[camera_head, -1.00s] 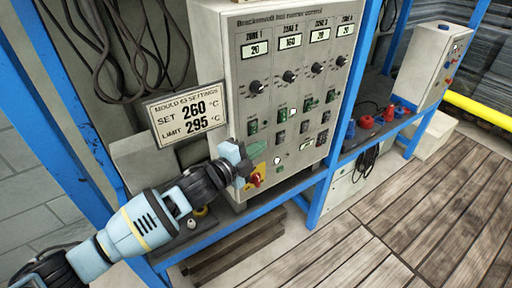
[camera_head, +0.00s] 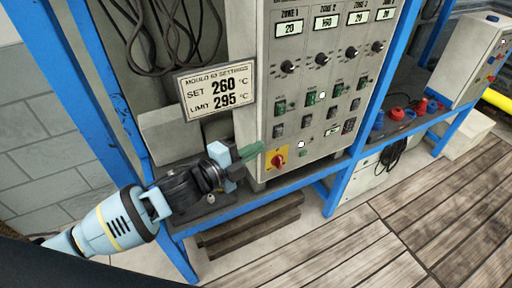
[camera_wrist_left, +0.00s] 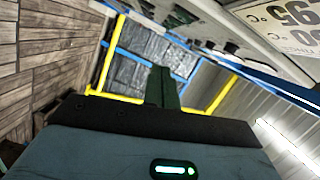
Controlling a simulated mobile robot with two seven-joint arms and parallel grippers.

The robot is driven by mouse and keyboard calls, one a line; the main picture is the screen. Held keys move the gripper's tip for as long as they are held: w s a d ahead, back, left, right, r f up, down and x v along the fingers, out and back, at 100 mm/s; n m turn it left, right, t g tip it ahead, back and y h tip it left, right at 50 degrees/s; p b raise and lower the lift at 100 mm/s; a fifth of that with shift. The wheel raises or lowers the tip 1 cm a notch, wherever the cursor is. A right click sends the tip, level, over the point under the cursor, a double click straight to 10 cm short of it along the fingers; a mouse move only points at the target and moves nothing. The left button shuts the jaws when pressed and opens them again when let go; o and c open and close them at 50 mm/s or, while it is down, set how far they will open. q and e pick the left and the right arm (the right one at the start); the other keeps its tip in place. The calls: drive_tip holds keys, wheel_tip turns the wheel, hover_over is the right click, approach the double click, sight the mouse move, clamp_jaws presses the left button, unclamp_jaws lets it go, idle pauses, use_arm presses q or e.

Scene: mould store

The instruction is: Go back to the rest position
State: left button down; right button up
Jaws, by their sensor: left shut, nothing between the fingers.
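My left gripper (camera_head: 249,154) is shut and empty. In the head view its green fingers point right, just left of the red and yellow rotary switch (camera_head: 278,160) at the lower left of the grey control cabinet (camera_head: 258,110). I cannot tell the exact gap to the cabinet face. In the left wrist view the closed fingers (camera_wrist_left: 163,88) stand up in the middle with nothing between them. My right gripper is in neither view.
A settings sign (camera_head: 216,90) reading SET 260, LIMIT 295 hangs above my left gripper. A blue frame (camera_head: 345,178) carries the cabinet. Red and blue sockets (camera_head: 395,112) sit to the right. Dark cables (camera_head: 150,25) hang at the upper left. Wooden flooring (camera_head: 430,215) at right is clear.

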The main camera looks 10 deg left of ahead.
use_arm(q)
drive_tip(key=s+a+f+n+y, duration=0.2)
drive_tip(key=s+f+n+y, duration=0.1)
drive_tip(key=s+f+n, duration=0.55)
drive_tip(key=s+a+f+n+y, duration=0.2)
drive_tip(key=s+f+n, duration=0.35)
drive_tip(key=f, duration=0.55)
drive_tip(key=s+a+f+n+g+y, duration=0.2)
drive_tip(key=s+a+f+n, duration=0.1)
drive_tip(key=s, duration=0.5)
drive_tip(key=s+a+f+n+g+y, duration=0.2)
drive_tip(key=s+a+f+n, duration=0.2)
drive_tip(key=s+f, duration=0.3)
drive_tip(key=shift+s+a+f, duration=0.4)
drive_tip(key=shift+s+a, duration=0.1)
drive_tip(key=shift+s, duration=0.15)
